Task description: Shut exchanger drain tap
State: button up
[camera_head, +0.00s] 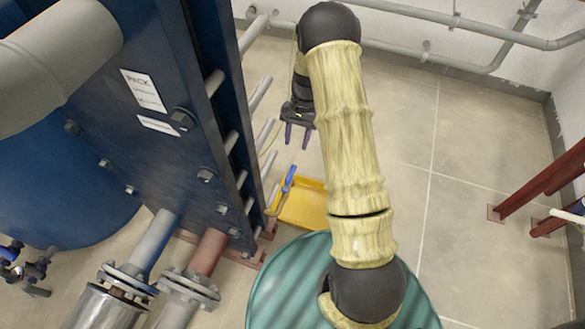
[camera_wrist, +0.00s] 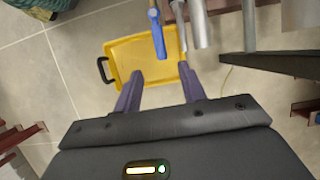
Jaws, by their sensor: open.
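The drain tap shows as a blue lever (camera_head: 289,179) beside the exchanger's lower edge, above a yellow tray (camera_head: 304,209). In the wrist view the blue lever (camera_wrist: 157,35) stands out over the yellow tray (camera_wrist: 125,57), near the top of the picture. The tap's body is too small to make out clearly. My gripper (camera_head: 297,141) is open and empty, above the lever in the head picture. In the wrist view its two purple fingers (camera_wrist: 160,72) are spread, with the lever's end just beyond and between their tips, apart from them.
The blue plate exchanger (camera_head: 130,130) with protruding rods and bolts stands left of my gripper. Flanged pipes (camera_head: 185,287) stand at its front. A ribbed green drum (camera_head: 285,290) is at bottom centre. Red steel legs (camera_head: 530,190) stand right. Tiled floor between is clear.

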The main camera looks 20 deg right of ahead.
aim_at(291, 170)
jog(key=b+x, duration=0.4)
jog(key=x, duration=0.5)
jog(key=shift+w+f, duration=0.1)
jog(key=shift+s+f+b, duration=0.25)
jog(key=shift+f+b, duration=0.05)
jog(key=shift+f, duration=0.1)
jog(key=shift+a, duration=0.1)
jog(key=shift+a, duration=0.1)
jog(key=c, duration=0.3)
grip_shut()
